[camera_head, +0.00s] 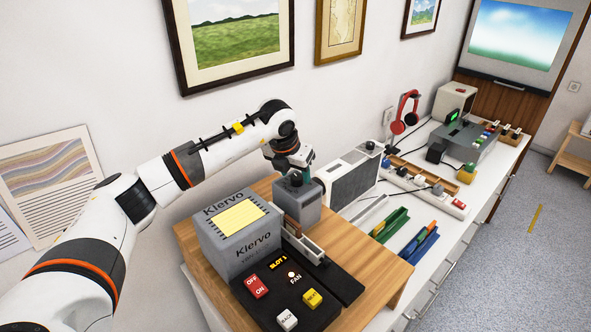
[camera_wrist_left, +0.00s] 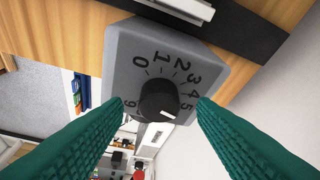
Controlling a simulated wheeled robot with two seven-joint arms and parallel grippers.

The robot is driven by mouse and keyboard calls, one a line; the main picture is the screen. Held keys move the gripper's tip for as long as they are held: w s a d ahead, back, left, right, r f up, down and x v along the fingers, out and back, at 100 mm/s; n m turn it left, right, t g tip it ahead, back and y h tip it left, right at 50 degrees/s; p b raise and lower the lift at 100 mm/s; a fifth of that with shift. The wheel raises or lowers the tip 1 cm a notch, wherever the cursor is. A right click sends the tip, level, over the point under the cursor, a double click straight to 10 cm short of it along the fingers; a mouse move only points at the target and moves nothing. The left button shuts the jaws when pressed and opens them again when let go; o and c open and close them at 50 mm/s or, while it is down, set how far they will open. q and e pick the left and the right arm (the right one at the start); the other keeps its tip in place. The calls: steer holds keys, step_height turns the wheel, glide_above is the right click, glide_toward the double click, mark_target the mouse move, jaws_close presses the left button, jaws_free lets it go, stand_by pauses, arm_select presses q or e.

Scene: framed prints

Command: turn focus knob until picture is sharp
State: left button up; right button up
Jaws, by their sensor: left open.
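The focus knob (camera_wrist_left: 158,100) is a round black knob on a grey dial face numbered from 0 upward. Its white mark points to the lower right in the wrist view, just past the 5. My left gripper (camera_wrist_left: 160,106) is open, with one teal finger on each side of the knob; I cannot tell if they touch it. In the head view the left gripper (camera_head: 303,158) is over the grey knob box (camera_head: 296,207) beside the Klervo projector (camera_head: 236,240). The projected picture on the screen (camera_head: 515,38) is blurred, with blue above and green below. My right gripper is not in view.
A black control panel (camera_head: 330,283) with several buttons lies in front of the projector on the wooden top. A grey speaker-like box (camera_head: 352,180) stands close to the right of the gripper. Framed prints hang on the wall behind. Pens, a power strip and red headphones (camera_head: 402,112) are farther along.

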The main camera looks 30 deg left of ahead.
arm_select(q)
steer(key=shift+w+f, duration=0.2)
steer(key=shift+f, duration=0.4)
steer(key=c, duration=1)
steer(key=shift+o, duration=0.2)
steer(key=shift+m+h+b, duration=0.3)
steer(key=shift+m+b, duration=0.35)
steer(key=shift+m, duration=0.05)
steer(key=shift+a+m+h+b, duration=0.15)
steer(key=shift+m+h+b, duration=0.25)
steer(key=shift+m+b, duration=0.6)
steer(key=m+h, duration=0.1)
steer(key=m, duration=0.1)
steer(key=shift+w+m+b, duration=0.1)
steer(key=shift+m+b, duration=0.2)
steer(key=shift+m, duration=0.1)
steer(key=shift+w+a+r+m+g+h, duration=0.1)
steer(key=shift+m+g+h, duration=0.2)
steer(key=shift+m, duration=0.6)
steer(key=shift+a+r+m+g+h, duration=0.15)
steer(key=shift+m+g, duration=0.25)
steer(key=shift+m, duration=0.5)
steer(key=shift+d+f, duration=0.1)
